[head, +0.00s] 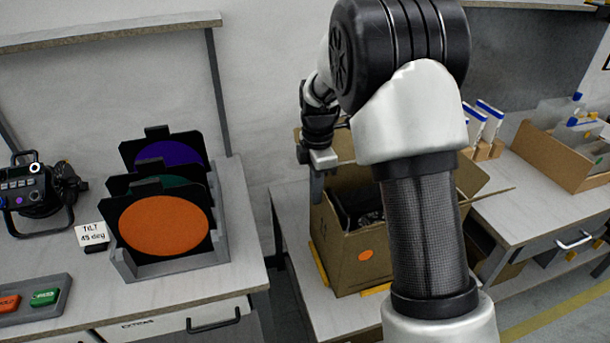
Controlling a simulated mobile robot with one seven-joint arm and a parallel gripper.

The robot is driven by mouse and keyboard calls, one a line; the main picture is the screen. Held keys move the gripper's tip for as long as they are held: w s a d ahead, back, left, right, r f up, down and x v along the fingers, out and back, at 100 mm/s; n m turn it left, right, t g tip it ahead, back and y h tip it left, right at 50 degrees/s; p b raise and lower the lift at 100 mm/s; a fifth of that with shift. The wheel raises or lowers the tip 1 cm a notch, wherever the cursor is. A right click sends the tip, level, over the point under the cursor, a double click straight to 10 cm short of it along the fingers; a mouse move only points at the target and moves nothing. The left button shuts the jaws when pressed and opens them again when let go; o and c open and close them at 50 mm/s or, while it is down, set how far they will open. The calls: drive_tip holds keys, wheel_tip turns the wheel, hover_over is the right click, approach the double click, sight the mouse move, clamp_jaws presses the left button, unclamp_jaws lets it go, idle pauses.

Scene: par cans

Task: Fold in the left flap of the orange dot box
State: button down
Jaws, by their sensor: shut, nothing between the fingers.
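The cardboard box (345,265) with an orange dot (366,255) on its front stands on the low bench in the middle, behind my arm. Its top is at least partly open, and a black item (367,203) shows inside. My gripper (317,192) points down at the box's left edge, its fingers shut with nothing between them. Whether it touches the box is not clear. The left flap is mostly hidden around my gripper, so its angle cannot be told. A flap (482,190) sticks outward on the right side. My arm covers the box's right part.
Left of the box, a bench holds a grey rack (178,268) of round coloured filters, a tilt sign (92,233) and a black lamp (38,195). On the right bench stand blue-and-white items (488,118) and an open cardboard tray (555,155). Yellow strips (318,268) edge the box's base.

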drive_tip(key=shift+w+d+f, duration=0.15)
drive_tip(key=shift+d, duration=2)
drive_tip(key=shift+a+r+p, duration=1.3)
drive_tip(key=shift+a+r, duration=0.05)
drive_tip(key=shift+r, duration=0.3)
wheel_tip(320, 180, up, 9)
drive_tip(key=p, duration=0.6)
drive_tip(key=shift+p, duration=0.3)
